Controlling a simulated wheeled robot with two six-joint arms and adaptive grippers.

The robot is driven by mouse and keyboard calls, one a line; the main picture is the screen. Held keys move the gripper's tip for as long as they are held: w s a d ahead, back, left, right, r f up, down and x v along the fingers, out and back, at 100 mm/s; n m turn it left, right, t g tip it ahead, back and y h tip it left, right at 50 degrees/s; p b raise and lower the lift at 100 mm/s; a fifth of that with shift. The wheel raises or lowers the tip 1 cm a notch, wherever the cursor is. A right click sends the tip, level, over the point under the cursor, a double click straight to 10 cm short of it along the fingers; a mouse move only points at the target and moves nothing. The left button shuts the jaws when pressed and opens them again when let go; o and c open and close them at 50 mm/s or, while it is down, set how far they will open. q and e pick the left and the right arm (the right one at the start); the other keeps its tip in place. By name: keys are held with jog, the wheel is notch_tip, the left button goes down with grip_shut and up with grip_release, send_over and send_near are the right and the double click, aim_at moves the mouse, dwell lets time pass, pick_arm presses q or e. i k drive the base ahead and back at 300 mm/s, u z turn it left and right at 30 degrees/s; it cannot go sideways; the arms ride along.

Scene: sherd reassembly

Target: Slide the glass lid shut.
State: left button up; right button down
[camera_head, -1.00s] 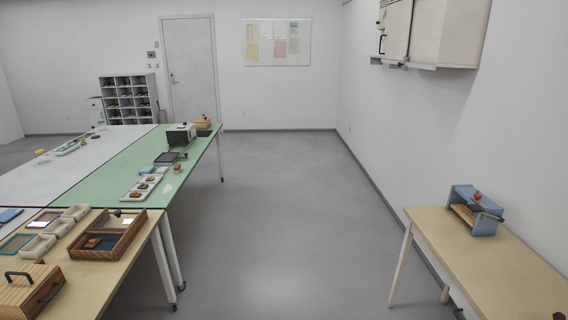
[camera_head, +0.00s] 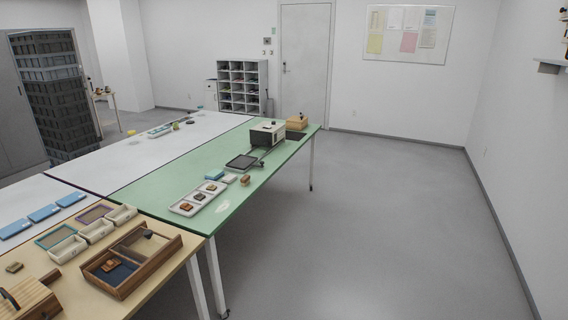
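A brown wooden case (camera_head: 122,293) stands on the pale wooden table at the lower left. Its nearer compartment is open, with a dark blue lining (camera_head: 118,273) and a small brown piece (camera_head: 109,265) in it. The farther part looks brownish, and a small dark knob-like thing (camera_head: 147,234) shows there. A clear pane, likely the glass lid (camera_head: 140,243), seems to lie over that farther part; its edges are hard to make out. Neither of my grippers is in view.
White bins (camera_head: 67,250) and framed screens stand left of the case. A striped wooden box (camera_head: 30,303) is cut off at the lower left. The green table (camera_head: 150,190) holds a white tray of sherds. The floor (camera_head: 370,230) to the right is clear.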

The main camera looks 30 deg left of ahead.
aim_at(148, 233)
jog(key=u, duration=0.3)
jog(key=i, duration=1.1)
jog(key=u, duration=1.3)
jog(key=i, duration=0.85)
jog(key=u, duration=1)
